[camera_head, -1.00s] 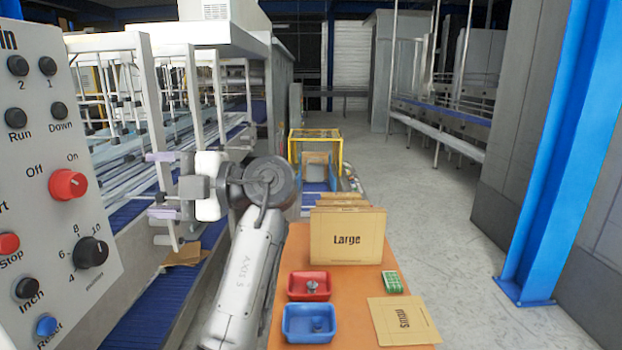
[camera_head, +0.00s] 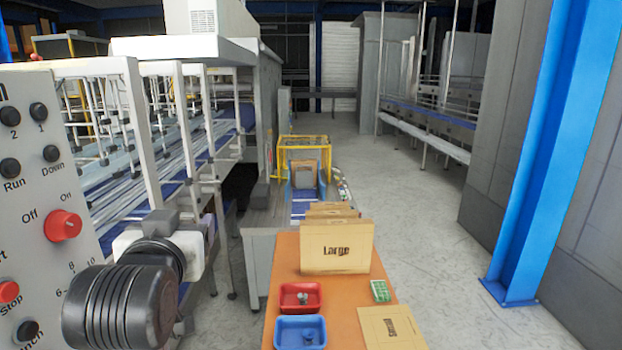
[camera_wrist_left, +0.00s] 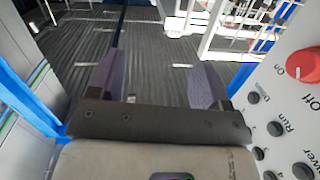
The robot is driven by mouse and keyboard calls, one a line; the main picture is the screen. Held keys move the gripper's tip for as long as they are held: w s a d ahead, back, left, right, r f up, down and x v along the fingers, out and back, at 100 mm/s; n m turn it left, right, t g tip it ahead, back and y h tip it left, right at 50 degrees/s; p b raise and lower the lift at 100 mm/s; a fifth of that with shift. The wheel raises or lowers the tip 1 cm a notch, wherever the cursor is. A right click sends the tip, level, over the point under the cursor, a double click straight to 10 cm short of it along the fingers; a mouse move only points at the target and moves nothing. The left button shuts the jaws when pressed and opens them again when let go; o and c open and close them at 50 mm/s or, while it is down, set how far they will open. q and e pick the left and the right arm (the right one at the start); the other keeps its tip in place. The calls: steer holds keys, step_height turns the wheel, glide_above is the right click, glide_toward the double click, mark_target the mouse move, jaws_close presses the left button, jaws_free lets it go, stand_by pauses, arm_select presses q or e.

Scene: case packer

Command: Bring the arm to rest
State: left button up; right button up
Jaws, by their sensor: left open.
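My left arm comes in at the lower left of the head view, with its dark ribbed wrist joint in front of the control panel. In the left wrist view my left gripper (camera_wrist_left: 155,82) has its two purple-grey fingers spread wide apart with nothing between them. In the head view the fingers are hidden behind the wrist parts. My right gripper is in neither view.
A control panel (camera_head: 30,185) with knobs stands close at the left. An orange table (camera_head: 345,298) holds a "Large" carton (camera_head: 337,247), a red bin (camera_head: 300,285), a blue bin (camera_head: 285,333) and a flat carton (camera_head: 392,328). A blue post (camera_head: 555,150) stands right. The aisle floor is clear.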

arm_select(q)
steer(key=s+a+f+m+g+h+p, duration=0.25)
steer(key=s+f+g+p, duration=0.35)
steer(key=s+f+p, duration=1.1)
steer(key=s+f+g+p, duration=0.3)
steer(key=s+p, duration=0.2)
steer(key=s, duration=0.4)
steer(key=s+f+g+p, duration=0.4)
steer(key=s+p, duration=0.1)
steer(key=s, duration=0.5)
steer(key=shift+a+f, duration=0.2)
steer(key=shift+f, duration=0.05)
